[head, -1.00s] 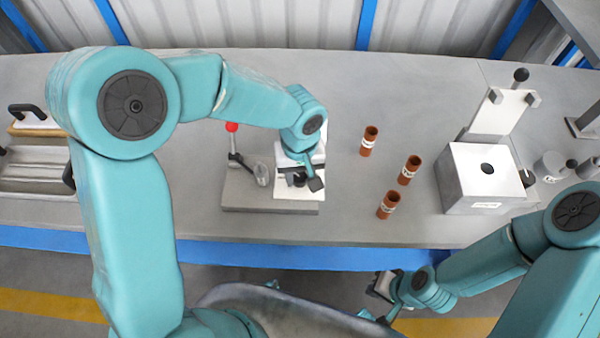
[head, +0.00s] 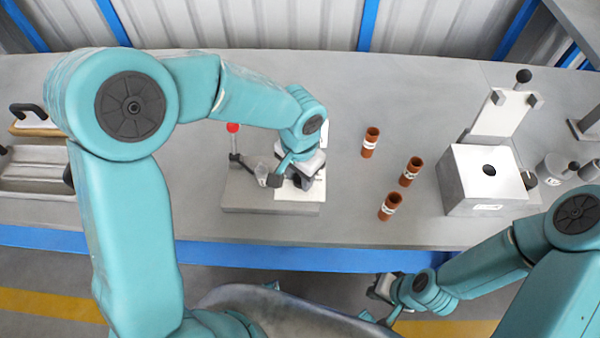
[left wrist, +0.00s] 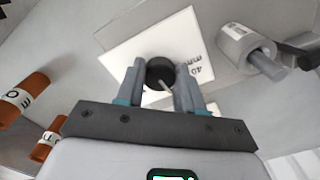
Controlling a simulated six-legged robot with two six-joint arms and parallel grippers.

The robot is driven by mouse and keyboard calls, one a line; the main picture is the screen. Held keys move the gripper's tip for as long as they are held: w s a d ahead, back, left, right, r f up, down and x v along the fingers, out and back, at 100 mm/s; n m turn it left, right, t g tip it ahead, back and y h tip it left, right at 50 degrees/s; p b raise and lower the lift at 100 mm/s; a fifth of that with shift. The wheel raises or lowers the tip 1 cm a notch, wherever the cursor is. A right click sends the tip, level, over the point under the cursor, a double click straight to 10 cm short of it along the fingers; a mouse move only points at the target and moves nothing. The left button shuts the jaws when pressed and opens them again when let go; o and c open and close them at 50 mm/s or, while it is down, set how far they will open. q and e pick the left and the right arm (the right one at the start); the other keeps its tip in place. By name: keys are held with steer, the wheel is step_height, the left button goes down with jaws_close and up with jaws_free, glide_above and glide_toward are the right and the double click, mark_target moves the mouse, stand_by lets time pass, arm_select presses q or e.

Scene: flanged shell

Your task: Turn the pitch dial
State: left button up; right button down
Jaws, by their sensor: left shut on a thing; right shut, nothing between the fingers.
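The pitch dial is a dark round knob (left wrist: 160,72) on a white square plate (left wrist: 120,45) marked "40 mm" in the left wrist view. A pale pointer line shows on the knob. My left gripper (left wrist: 161,85) is shut on the knob, with one finger on each side of it. In the head view my left gripper (head: 290,178) is over the plate (head: 300,194), and the knob is mostly hidden beneath it. My right gripper (head: 380,288) is shut and empty, low in front of the bench.
The plate sits on a grey base (head: 240,192) with a red-tipped lever (head: 233,128) and a grey cylinder (left wrist: 245,45). Several brown labelled tubes (head: 370,143) stand to the right. A white box (head: 490,178) with a hole stands further right.

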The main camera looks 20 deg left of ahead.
mark_target(299, 179)
arm_select(q)
steer(key=shift+m, duration=0.5)
steer(key=shift+w+r, duration=0.1)
steer(key=o, duration=1)
steer(key=shift+o, duration=0.2)
step_height(299, 179, up, 16)
steer(key=p, duration=0.1)
steer(key=shift+r+p, duration=0.15)
steer(key=shift+p, duration=0.25)
steer(key=shift+s, duration=0.2)
